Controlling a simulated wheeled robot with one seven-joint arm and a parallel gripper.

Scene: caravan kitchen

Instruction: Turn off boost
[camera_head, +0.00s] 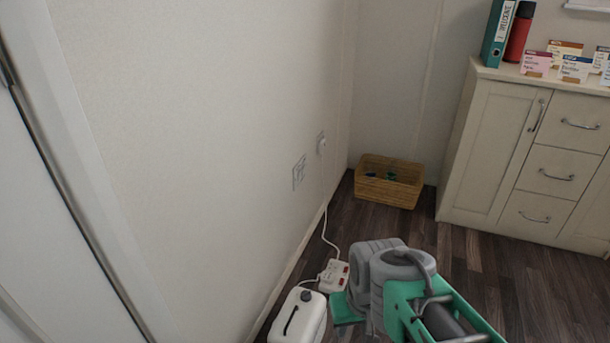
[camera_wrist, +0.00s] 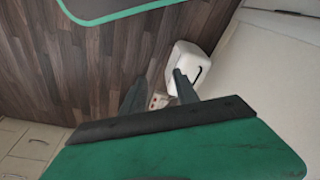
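A white wall plate with switches (camera_head: 299,172) is on the left wall, seen at a steep angle in the head view. Its markings are too small to read, and I cannot tell which control is boost or its position. A second wall plate (camera_head: 321,143) has a white plug and cable. My gripper (camera_wrist: 160,76) has its two dark fingers apart with nothing between them. In the head view my arm is at the lower middle, below and in front of the wall plates, and hides the fingers. The wall plates cannot be made out in the wrist view.
A white power strip with red switches (camera_head: 334,275) lies on the floor beside a white canister (camera_head: 298,316). A wicker basket (camera_head: 389,182) stands in the corner. Drawer cabinets (camera_head: 538,170) are at the right. The dark floor between is clear.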

